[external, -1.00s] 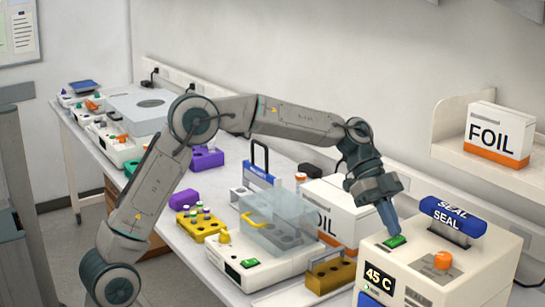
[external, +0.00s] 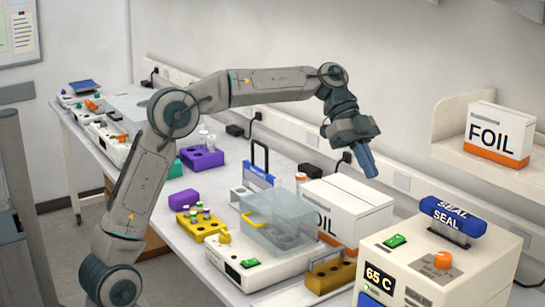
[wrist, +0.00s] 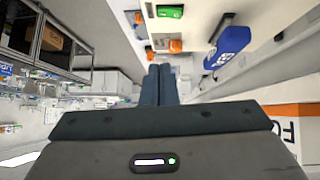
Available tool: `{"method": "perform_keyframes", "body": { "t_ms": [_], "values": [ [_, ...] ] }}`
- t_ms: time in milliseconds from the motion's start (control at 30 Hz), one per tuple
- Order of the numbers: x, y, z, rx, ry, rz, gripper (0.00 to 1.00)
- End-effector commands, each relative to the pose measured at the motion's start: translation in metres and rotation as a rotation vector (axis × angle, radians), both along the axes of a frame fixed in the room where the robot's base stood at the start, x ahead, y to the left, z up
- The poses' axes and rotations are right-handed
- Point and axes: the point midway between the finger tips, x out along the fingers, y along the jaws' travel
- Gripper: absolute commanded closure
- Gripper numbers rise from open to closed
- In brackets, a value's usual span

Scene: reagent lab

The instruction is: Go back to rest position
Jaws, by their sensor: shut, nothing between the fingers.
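My gripper (external: 368,165) hangs in the air over the back of the bench, above the white foil box (external: 350,212). Its fingers are shut with nothing between them and touch nothing. In the wrist view the closed fingers (wrist: 159,85) point out past the gripper body. The heat sealer (external: 440,258) stands at the lower right of the external view, with a green button (external: 395,241), an orange knob, a blue seal bar (external: 453,215) and a display reading 65 C. My gripper is up and left of the sealer, clear of it.
A white device with a clear lid (external: 280,220) stands in front of the foil box. A yellow rack (external: 203,224) with vials and purple racks (external: 201,158) stand left of it. A shelf holds another foil box (external: 498,135). The air around my gripper is free.

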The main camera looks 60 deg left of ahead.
Motion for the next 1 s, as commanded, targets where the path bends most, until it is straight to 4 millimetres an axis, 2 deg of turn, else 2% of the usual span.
{"method": "perform_keyframes", "body": {
  "t_ms": [467,567,667,767,1000],
  "values": [
    [-0.001,0.0,0.0,0.002,0.001,0.001,1.0],
    [-0.006,0.001,-0.002,0.027,0.016,0.026,1.0],
    [-0.021,0.007,-0.009,0.094,0.052,0.104,1.0],
    [-0.044,0.02,-0.021,0.191,0.103,0.236,1.0],
    [-0.11,0.073,-0.052,0.385,0.2,0.629,1.0]
  ]
}}
